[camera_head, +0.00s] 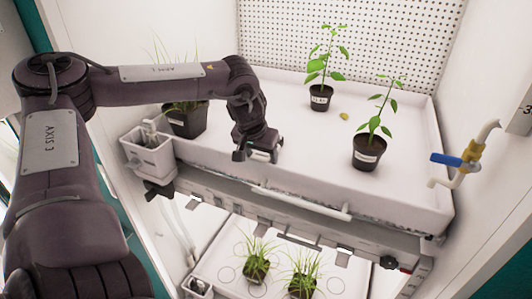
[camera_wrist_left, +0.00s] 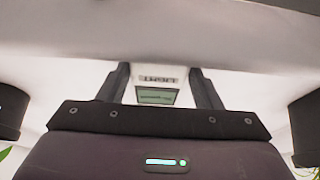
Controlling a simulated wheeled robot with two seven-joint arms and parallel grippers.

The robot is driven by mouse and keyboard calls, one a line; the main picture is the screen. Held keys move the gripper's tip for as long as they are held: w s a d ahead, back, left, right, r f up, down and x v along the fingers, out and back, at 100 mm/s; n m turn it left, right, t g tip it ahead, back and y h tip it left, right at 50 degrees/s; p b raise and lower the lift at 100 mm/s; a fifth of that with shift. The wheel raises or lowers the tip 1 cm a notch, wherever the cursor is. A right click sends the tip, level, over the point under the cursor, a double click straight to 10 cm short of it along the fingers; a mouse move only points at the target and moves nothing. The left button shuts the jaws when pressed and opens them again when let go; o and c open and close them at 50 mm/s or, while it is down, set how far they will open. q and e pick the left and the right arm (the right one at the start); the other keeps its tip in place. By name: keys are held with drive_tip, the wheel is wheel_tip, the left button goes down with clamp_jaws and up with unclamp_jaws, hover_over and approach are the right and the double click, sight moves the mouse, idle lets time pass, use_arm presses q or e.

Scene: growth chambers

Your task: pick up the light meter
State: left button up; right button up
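The light meter (camera_wrist_left: 157,90) is a small pale device with a greenish display and dark lettering. In the left wrist view it shows between the two dark fingers of my left gripper (camera_wrist_left: 162,88), with a narrow gap on each side. In the head view my left gripper (camera_head: 257,155) is low over the front part of the white tray, pointing down. There the meter is mostly hidden by the gripper, and a pale piece shows at the fingers. My left gripper is open around the meter. My right gripper is in neither view.
The white tray (camera_head: 318,200) holds two potted seedlings (camera_head: 321,97) (camera_head: 369,152) and a grass pot (camera_head: 186,118). A white box (camera_head: 148,155) hangs at its left front corner. A blue-handled tap (camera_head: 462,160) is at right. A lower shelf holds grass pots (camera_head: 256,268).

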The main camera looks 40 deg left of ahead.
use_arm(q)
drive_tip(key=c, duration=0.7)
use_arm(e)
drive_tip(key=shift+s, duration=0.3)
use_arm(q)
drive_tip(key=shift+w+r, duration=0.1)
drive_tip(key=shift+r, duration=0.05)
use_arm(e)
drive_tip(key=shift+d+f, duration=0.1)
